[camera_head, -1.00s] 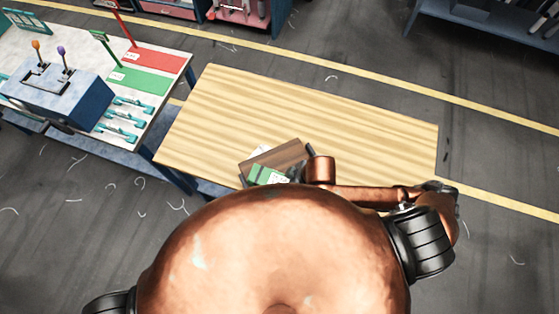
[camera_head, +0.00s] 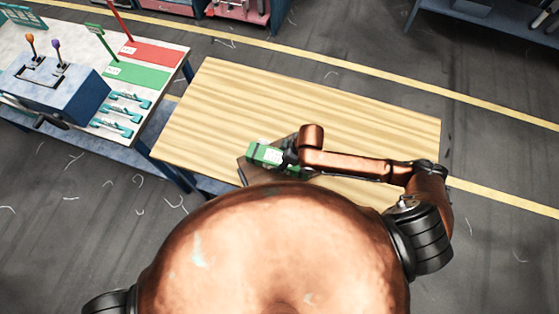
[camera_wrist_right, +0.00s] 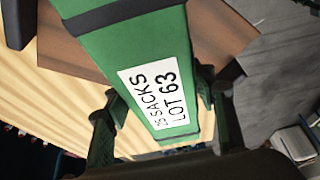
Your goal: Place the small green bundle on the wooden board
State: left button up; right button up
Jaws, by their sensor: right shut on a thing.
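The small green bundle (camera_head: 264,154) is a green block with a white label reading "25 SACKS LOT 63" in the right wrist view (camera_wrist_right: 130,50). My right gripper (camera_head: 288,158) is shut on it, with one finger on each side in the wrist view (camera_wrist_right: 165,125). The bundle is in front of the dark brown wooden board (camera_head: 248,174) and appears raised above it. The board lies at the near edge of the light wooden table and also shows behind the bundle in the wrist view (camera_wrist_right: 215,35). My body and arm hide part of the board. My left gripper is out of view.
The light wooden table (camera_head: 330,105) is clear beyond the board. On the left a white bench (camera_head: 165,62) carries red and green mats, a blue lever box (camera_head: 55,88) and several teal clips. A small green patch (camera_head: 292,172) shows under my gripper, unclear what.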

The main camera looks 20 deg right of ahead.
aim_at(279, 162)
jog(key=shift+w+f, duration=0.45)
jog(key=shift+f, duration=0.05)
jog(key=shift+w+d+f+p, duration=0.15)
jog(key=shift+f+p, duration=0.1)
jog(key=shift+f, duration=0.7)
jog(key=shift+w+a+f+p, duration=0.1)
jog(key=shift+f+p, duration=0.1)
jog(key=shift+f, duration=0.7)
jog(key=o, duration=1.8)
jog(key=shift+d, duration=0.1)
jog(key=shift+c, duration=0.2)
jog(key=v, duration=1.2)
jog(key=shift+f+b, duration=0.1)
jog(key=shift+b, duration=0.2)
